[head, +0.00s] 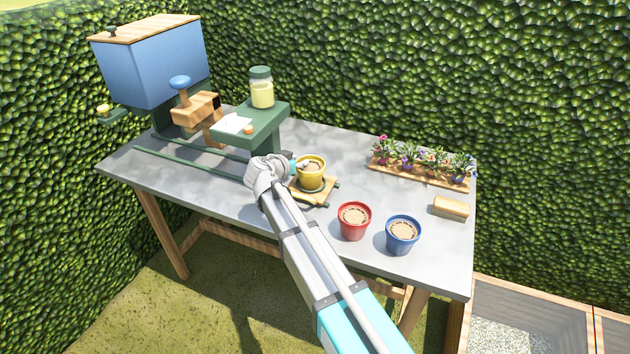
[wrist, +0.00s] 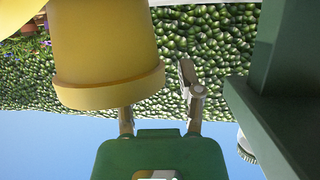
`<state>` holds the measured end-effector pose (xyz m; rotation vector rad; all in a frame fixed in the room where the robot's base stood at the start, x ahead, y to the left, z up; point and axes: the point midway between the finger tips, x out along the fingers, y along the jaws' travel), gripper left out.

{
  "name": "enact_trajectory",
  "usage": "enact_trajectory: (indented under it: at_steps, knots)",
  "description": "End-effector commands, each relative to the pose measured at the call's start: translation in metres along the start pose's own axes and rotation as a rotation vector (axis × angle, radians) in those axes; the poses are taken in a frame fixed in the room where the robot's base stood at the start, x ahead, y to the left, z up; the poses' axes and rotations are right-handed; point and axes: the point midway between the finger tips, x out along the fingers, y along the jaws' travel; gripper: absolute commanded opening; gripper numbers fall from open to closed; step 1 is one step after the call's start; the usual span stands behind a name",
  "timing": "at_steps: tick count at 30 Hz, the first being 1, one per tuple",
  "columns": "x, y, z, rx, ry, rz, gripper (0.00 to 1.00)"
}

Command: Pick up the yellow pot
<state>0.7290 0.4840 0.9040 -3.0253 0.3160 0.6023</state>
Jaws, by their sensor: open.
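The yellow pot (head: 311,174), filled with brown soil, stands upright on a small wooden platform (head: 313,191) at the middle of the table. My gripper (head: 301,165) is at the pot's left side, close to its rim, in the head view. In the wrist view the yellow pot (wrist: 105,50) fills the upper left, with its rim toward the bottom. There my gripper (wrist: 160,95) is open. One finger shows just right of the pot, and the other is partly hidden behind the rim. I cannot tell whether either finger touches the pot.
A green stand (head: 262,122) carrying a jar (head: 261,88) rises just behind my gripper; green structure (wrist: 285,90) also fills the wrist view's right. A red pot (head: 354,222) and a blue pot (head: 403,236) stand at front right. A flower tray (head: 420,170) and wooden block (head: 451,207) lie beyond.

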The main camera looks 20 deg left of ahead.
Motion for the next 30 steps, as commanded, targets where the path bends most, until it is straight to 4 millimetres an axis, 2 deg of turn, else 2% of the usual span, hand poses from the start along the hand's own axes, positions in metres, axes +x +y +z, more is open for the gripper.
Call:
enact_trajectory:
  at_steps: [12,18,20,30]
  knots:
    - [-0.0007,-0.0003,0.0,0.0,0.0,0.0,0.47]
    - [-0.0008,-0.0004,0.0,0.0,0.0,0.0,0.1]
    - [-0.0008,-0.0004,0.0,0.0,0.0,-0.001,0.0]
    - [-0.001,-0.0004,-0.0001,-0.001,0.001,-0.001,0.0]
